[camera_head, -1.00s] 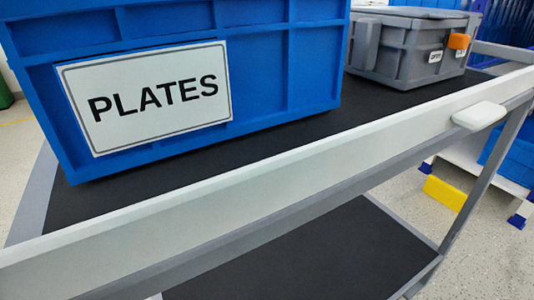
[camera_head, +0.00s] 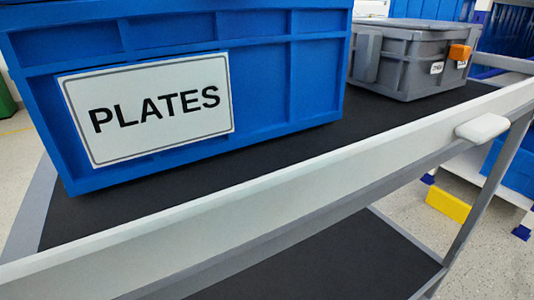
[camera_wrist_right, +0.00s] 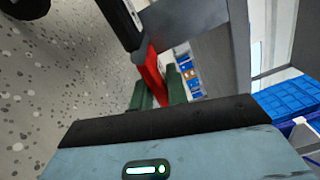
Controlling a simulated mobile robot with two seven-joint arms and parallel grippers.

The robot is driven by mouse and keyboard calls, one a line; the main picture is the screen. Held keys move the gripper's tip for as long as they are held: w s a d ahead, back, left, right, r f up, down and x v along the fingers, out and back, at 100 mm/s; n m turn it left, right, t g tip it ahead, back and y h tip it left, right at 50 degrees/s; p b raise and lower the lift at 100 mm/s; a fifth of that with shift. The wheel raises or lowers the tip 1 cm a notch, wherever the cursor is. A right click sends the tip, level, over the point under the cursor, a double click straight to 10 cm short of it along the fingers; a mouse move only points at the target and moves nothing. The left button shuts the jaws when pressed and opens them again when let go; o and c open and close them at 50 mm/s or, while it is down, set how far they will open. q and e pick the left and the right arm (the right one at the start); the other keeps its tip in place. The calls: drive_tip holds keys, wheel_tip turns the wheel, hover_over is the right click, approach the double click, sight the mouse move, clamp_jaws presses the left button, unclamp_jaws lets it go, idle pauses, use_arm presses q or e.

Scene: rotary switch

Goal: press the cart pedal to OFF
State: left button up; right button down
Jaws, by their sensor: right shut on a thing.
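The cart (camera_head: 250,205) fills the head view, with a dark top shelf and a pale front rail. In the right wrist view, a red pedal-like part (camera_wrist_right: 150,74) hangs below a dark bar and grey frame of the cart. My right gripper (camera_wrist_right: 158,88) shows as two dark green fingers on either side of the red part, shut on it. The exact contact is partly hidden by the gripper body. No ON or OFF marking is readable on the red part. My left gripper is in neither view.
A blue PLATES crate (camera_head: 285,80) and a grey lidded box (camera_head: 415,60) with an orange latch-like part stand on the cart. A white tab (camera_head: 482,127) juts from the rail. A black wheel (camera_wrist_right: 25,8) shows at upper left. Speckled floor (camera_wrist_right: 60,80) beside it is clear.

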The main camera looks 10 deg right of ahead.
drive_tip(key=shift+r, duration=0.1)
drive_tip(key=shift+d+r+n+p, duration=0.15)
drive_tip(key=shift+r+n, duration=0.3)
drive_tip(key=shift+n, duration=0.7)
drive_tip(key=shift+a+r+n+p, duration=0.1)
drive_tip(key=shift+r+n+p, duration=0.25)
drive_tip(key=shift+n, duration=0.8)
drive_tip(key=shift+w+r+n, duration=0.1)
drive_tip(key=shift+r+n, duration=0.15)
drive_tip(key=shift+n, duration=0.15)
drive_tip(key=c, duration=1.5)
unclamp_jaws()
drive_tip(key=shift+r, duration=0.1)
